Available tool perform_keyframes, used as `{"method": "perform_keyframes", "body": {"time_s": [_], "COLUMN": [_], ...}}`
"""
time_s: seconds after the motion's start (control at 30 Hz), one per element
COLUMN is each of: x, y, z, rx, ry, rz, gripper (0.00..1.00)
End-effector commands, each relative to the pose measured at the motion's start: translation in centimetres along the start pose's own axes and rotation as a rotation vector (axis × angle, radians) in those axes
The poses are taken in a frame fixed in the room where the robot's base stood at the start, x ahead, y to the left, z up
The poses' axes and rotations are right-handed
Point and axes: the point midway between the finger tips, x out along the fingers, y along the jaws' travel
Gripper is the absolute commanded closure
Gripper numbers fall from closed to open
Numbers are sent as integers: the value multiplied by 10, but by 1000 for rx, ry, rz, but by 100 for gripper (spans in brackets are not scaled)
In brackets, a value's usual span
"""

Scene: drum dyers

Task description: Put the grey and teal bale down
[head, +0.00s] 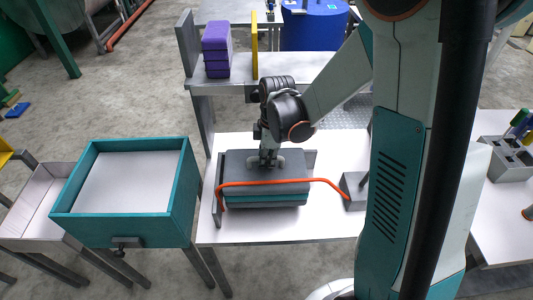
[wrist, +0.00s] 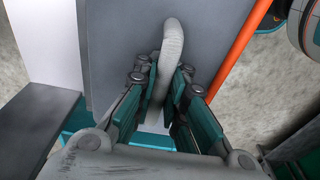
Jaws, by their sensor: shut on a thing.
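The grey and teal bale (head: 240,166) is on or just above the white worktable (head: 330,222), between two upright grey plates (head: 219,190). Its top is grey and teal shows along its front. My gripper (head: 266,162) is over the middle of the bale's top. In the wrist view my gripper (wrist: 166,88) is shut on the bale's curved grey handle (wrist: 172,42). The bale's grey top (wrist: 115,45) fills the space behind the handle. I cannot tell whether its underside touches the table.
An orange tube (head: 262,182) crosses the bale's front and runs right to a grey block (head: 353,188). A teal-rimmed tray (head: 185,190) stands left. A shelf behind holds a purple stack (head: 216,50) and a yellow upright panel (head: 254,45). The table's front strip is clear.

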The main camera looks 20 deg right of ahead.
Motion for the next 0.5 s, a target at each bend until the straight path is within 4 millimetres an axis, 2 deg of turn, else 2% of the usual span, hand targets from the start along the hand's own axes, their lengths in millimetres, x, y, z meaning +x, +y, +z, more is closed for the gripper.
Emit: {"method": "perform_keyframes", "body": {"time_s": [0.23, 0.5], "x": [11, 43], "y": [0, 0], "z": [1, 4], "rx": [0, 0], "ry": [0, 0], "rz": [0, 0], "gripper": [100, 100]}}
